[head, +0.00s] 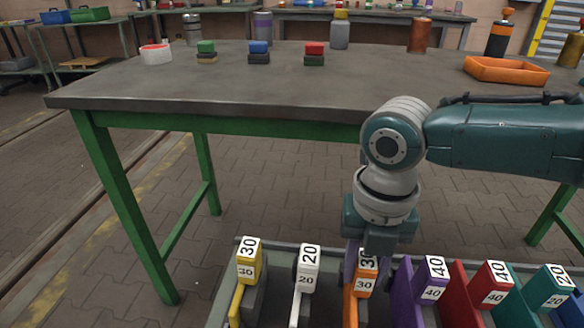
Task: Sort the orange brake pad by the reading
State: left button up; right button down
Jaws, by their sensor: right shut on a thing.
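The orange brake pad (365,273) stands in the grey crate (236,272) at the bottom of the head view. Its front label reads 30; its top label is partly hidden by my gripper and shows a 3. My right gripper (366,254) comes down from above and is shut on the top of the orange pad. The pad still sits in the row, between the white pad (309,272) and the purple pad (431,280). My left gripper is not in view.
A yellow pad (250,262) marked 30, a red pad (494,283) marked 40 and a teal pad (552,290) marked 20 share the crate. Behind stands a green-legged table (200,90) with small green, blue and red blocks and an orange tray (505,71). Its middle is clear.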

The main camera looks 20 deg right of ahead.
jog(key=shift+c, duration=2.4)
grip_release()
notch_tip(320, 180, up, 9)
jog(key=p, duration=0.3)
jog(key=shift+p, duration=0.3)
jog(key=shift+r, duration=0.5)
